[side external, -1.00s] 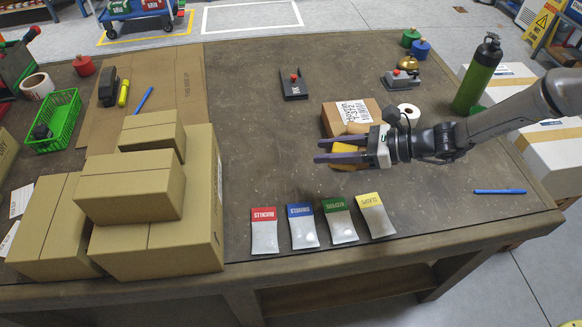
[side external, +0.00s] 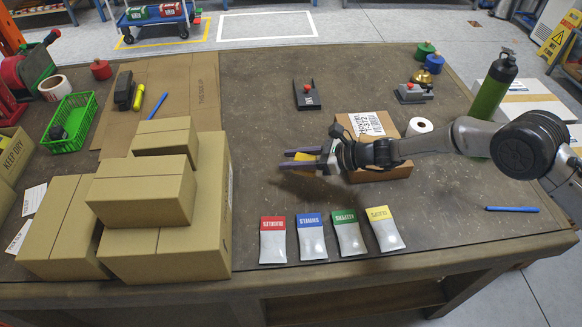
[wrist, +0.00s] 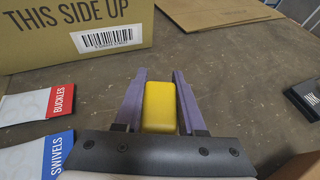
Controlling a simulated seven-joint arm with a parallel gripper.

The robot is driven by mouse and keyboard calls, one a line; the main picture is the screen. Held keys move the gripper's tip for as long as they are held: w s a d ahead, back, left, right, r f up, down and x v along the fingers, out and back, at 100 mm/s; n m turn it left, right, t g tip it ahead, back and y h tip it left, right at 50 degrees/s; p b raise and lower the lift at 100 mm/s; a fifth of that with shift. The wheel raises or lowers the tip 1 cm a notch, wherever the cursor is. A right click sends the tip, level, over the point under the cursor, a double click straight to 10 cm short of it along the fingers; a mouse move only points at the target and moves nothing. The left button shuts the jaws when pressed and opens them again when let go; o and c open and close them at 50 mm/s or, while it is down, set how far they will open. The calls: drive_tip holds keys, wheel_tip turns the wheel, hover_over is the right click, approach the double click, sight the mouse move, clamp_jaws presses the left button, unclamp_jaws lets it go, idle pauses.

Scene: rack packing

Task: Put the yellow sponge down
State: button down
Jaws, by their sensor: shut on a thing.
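The yellow sponge (wrist: 160,106) is a small rounded block between the two purple fingers of my gripper (wrist: 158,90) in the wrist view. My gripper is shut on it. In the side view my gripper (side external: 302,159) points left, just left of an open-looking brown carton, with a bit of the yellow sponge (side external: 304,156) showing between the fingers. A shadow lies on the table below, so the gripper appears to be above the surface; the exact height is hard to tell.
A labelled carton (side external: 380,172) stands right of my gripper. Several coloured-label packets (side external: 311,240) lie in front. Stacked boxes (side external: 150,230) stand left. A black device (side external: 307,96) lies behind. The table between the boxes and my gripper is clear.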

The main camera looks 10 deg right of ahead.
sight(292, 177)
drive_tip(key=shift+w+a+f, duration=0.2)
drive_tip(key=shift+w+f, duration=0.05)
drive_tip(key=shift+f, duration=0.15)
drive_tip(key=shift+w+f, duration=0.1)
drive_tip(key=shift+f, duration=1.55)
drive_tip(key=shift+c, duration=1.8)
unclamp_jaws()
drive_tip(key=shift+r, duration=0.1)
drive_tip(key=v, duration=1.2)
